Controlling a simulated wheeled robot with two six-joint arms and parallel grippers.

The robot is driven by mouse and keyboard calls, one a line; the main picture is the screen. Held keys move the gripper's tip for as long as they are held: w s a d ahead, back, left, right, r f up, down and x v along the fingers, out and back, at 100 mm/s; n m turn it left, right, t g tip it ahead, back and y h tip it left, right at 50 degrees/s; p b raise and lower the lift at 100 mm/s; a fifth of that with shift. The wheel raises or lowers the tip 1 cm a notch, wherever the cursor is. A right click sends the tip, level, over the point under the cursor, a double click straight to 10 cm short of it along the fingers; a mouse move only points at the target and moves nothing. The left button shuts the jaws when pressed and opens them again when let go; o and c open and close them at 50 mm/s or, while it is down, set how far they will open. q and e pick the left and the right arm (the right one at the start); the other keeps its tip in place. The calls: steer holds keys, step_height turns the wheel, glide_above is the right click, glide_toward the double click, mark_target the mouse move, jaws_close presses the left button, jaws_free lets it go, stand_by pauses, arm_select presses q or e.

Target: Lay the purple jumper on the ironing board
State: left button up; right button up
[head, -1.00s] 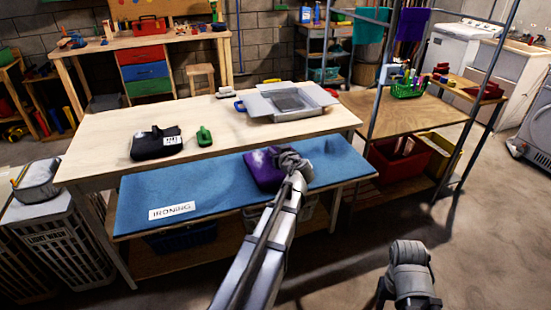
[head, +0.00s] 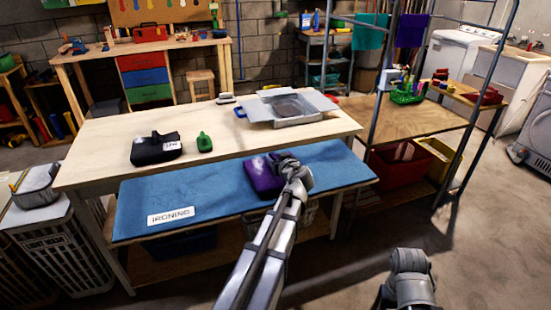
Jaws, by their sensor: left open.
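The purple jumper (head: 260,174) lies as a folded bundle on the blue ironing board (head: 200,193), right of its middle. The board runs along the front of the wooden table and carries a white "IRONING" label. My left gripper (head: 285,162) is open at the jumper's right side, and its wrist hides part of the jumper. I cannot tell whether the fingers touch it. My right arm shows at the lower right, over the floor, but its gripper's fingers cannot be made out (head: 410,262).
On the wooden table (head: 110,135) behind the board are a black bundle (head: 156,149), a green bottle (head: 204,142) and a grey open box (head: 285,106). A metal-post rack (head: 420,122) stands to the right. The board's left and right ends are clear.

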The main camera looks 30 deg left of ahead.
arm_select(q)
steer(key=shift+s+d+r, duration=0.15)
steer(key=shift+r, duration=0.1)
steer(key=p+v, duration=0.3)
steer(key=v, duration=0.8)
steer(key=shift+s+d+p, duration=0.15)
steer(key=shift+s+p, duration=0.05)
steer(key=shift+p, duration=0.1)
steer(key=s+d+f+m+g+h, duration=0.3)
steer(key=s+d+f+m, duration=0.1)
steer(key=d, duration=0.5)
steer(key=s+d+f+m+g+h, duration=0.3)
steer(key=s+d+f+m, duration=0.2)
steer(key=s+d, duration=0.4)
steer(key=s+d+f+m+g+h, duration=0.3)
steer(key=s+d+f, duration=0.3)
steer(key=d, duration=0.4)
steer(key=shift+s+d+m+g+h, duration=0.25)
steer(key=shift+s+m+h, duration=0.25)
steer(key=shift+m, duration=0.3)
